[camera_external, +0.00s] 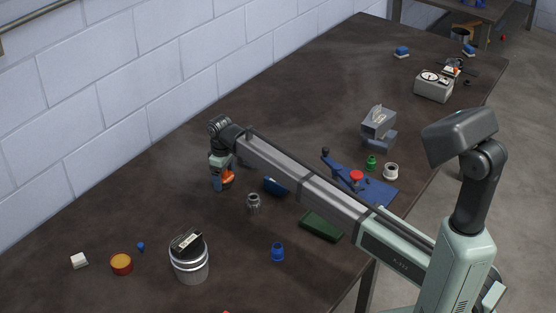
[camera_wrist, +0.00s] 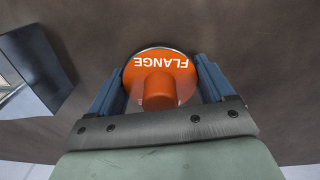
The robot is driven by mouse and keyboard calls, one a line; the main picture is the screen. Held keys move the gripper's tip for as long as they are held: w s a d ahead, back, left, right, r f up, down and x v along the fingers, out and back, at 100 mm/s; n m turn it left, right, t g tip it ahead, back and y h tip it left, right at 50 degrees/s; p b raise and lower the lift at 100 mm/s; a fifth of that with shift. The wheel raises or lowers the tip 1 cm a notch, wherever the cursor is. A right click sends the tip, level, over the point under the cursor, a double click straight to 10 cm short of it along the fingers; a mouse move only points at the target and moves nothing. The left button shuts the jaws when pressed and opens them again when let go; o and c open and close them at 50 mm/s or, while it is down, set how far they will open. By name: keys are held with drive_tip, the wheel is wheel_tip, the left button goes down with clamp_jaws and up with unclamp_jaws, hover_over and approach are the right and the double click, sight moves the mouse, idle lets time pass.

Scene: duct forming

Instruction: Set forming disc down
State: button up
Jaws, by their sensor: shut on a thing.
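An orange forming disc (camera_wrist: 160,80) with a raised round knob and the word FLANGE on it fills the middle of the wrist view. My gripper (camera_wrist: 160,68) is shut on it, with one blue finger on each side. In the outside view my gripper (camera_external: 222,180) points down at the left middle of the table, and the orange disc (camera_external: 229,177) shows partly between its fingers. I cannot tell whether the disc touches the tabletop or hangs just above it.
A blue piece (camera_external: 276,187) and a metal jar (camera_external: 253,202) stand close to my gripper. A blue fixture (camera_external: 375,192) with a red knob, a dark green block (camera_external: 321,226) and a silver can (camera_external: 190,267) are farther off. The table (camera_external: 150,205) is clear on the wall side.

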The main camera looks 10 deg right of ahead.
drive_tip(key=o, duration=1.3)
drive_tip(key=shift+f, duration=0.1)
wheel_tip(320, 180, up, 12)
drive_tip(key=shift+r, duration=0.2)
